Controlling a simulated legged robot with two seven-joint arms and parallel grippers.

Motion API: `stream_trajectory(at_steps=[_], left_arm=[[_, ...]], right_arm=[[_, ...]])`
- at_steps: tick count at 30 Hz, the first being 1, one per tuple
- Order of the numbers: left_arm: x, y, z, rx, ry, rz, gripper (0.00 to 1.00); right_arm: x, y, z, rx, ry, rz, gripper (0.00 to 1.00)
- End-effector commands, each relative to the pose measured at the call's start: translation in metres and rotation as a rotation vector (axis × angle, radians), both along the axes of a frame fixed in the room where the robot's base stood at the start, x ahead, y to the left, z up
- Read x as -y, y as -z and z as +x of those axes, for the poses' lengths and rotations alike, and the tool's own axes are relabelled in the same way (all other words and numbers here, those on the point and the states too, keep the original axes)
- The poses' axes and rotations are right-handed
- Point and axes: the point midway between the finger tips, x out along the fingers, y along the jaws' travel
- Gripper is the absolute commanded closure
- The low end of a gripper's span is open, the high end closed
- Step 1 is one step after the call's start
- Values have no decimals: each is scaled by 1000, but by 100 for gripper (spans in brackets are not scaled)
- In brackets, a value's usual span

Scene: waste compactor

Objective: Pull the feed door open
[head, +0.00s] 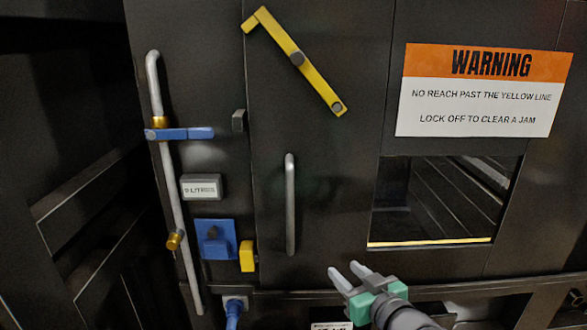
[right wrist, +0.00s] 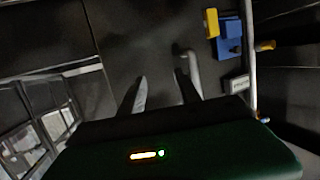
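The feed door (head: 330,195) is a black panel, and it looks closed. A grey vertical bar handle (head: 290,205) stands on its left part. A yellow latch bar (head: 297,58) lies diagonally across the top of the panel. My right gripper (head: 348,272) is below and to the right of the handle, with its two fingers apart and nothing between them. In the right wrist view the handle (right wrist: 193,68) shows beside the tip of the right-hand finger; I cannot tell whether they touch. My left gripper is not in view.
A bent grey pipe (head: 178,205) with a blue lever (head: 185,134) runs down the left. A blue block (head: 215,240) and yellow block (head: 247,256) sit low beside the door. A window opening (head: 440,200) and warning sign (head: 480,90) are at right. A ledge runs below.

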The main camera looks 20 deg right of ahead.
Motion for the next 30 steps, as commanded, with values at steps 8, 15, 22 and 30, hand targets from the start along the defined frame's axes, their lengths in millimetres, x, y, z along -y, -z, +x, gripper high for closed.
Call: stream_trajectory(at_steps=[8,15,22,30], left_arm=[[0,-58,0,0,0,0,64],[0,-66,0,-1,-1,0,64],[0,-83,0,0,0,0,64],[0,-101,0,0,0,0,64]], right_arm=[[-28,-138,-16,240,-240,46,60],[-40,-136,24,237,-245,51,60],[-59,-137,83,237,-243,49,60],[-76,-137,133,241,-242,48,60]])
